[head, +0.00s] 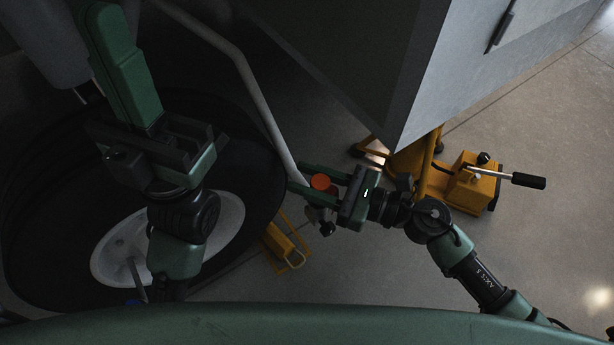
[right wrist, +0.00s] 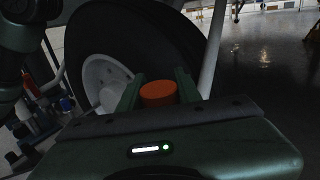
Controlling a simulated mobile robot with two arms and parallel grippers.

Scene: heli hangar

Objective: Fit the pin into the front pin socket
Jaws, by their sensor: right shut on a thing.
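The pin (head: 320,182) shows as a round orange-red head between the fingers of my right gripper (head: 318,184). My right gripper is shut on it. In the right wrist view the orange pin head (right wrist: 158,93) sits between the two green fingers; its lower part is hidden. The pin is close to the lower end of a grey bar (head: 262,105); I cannot tell whether they touch. I cannot make out the front pin socket in either view. My left gripper (head: 108,35) is over the big tyre, seen side-on, its jaw gap hidden.
A large black tyre (head: 50,220) with a pale hub (head: 225,222) fills the left. A grey box-like body (head: 440,60) overhangs the upper middle. A yellow jack (head: 468,185) with a black-gripped lever stands at right. A yellow frame (head: 282,245) lies by the tyre. Floor at lower right is open.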

